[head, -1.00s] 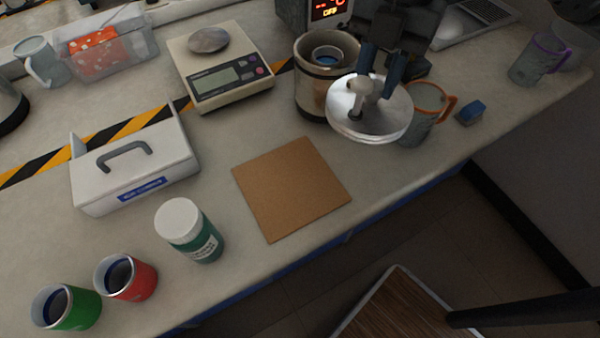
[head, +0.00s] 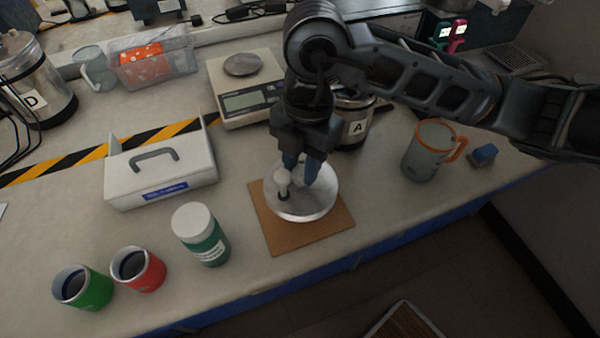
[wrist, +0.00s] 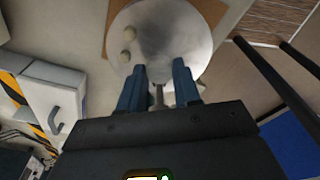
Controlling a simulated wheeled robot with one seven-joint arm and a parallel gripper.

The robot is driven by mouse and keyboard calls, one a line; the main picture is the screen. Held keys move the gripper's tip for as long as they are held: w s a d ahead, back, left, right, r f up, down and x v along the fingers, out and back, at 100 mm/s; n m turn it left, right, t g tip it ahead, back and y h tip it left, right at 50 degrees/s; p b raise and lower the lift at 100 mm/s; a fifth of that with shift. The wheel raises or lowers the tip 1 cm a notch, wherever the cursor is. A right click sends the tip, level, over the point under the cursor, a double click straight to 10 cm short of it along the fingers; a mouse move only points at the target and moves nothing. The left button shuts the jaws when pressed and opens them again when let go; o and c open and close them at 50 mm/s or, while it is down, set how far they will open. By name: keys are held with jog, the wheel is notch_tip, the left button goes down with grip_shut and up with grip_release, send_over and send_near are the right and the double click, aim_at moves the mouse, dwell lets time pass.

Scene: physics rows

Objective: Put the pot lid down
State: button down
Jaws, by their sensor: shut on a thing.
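The shiny metal pot lid (head: 318,204) is over the brown square mat (head: 285,236), roughly level; I cannot tell whether it touches the mat. A pale knob (head: 282,178) stands on the lid's left part. My gripper (head: 302,172) points down at the lid, shut on it, with its blue fingers beside the pale knob. In the wrist view the lid (wrist: 180,35) lies beyond the two fingertips, with a thin grey part between them. The pot marked A (head: 352,122) stands behind my gripper, partly hidden by my arm.
A green-and-white jar (head: 203,235) stands close left of the mat. A grey mug (head: 428,150) is at right. The counter's front edge is near the mat.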

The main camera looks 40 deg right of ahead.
aim_at(301, 169)
jog(key=shift+w+a+f, duration=0.1)
jog(key=shift+f, duration=2)
jog(key=shift+f, duration=0.15)
jog(key=c, duration=0.8)
grip_release()
jog(key=r, duration=0.4)
jog(key=d+r, duration=0.1)
jog(key=r, duration=0.7)
jog(key=shift+w+d+r, duration=0.15)
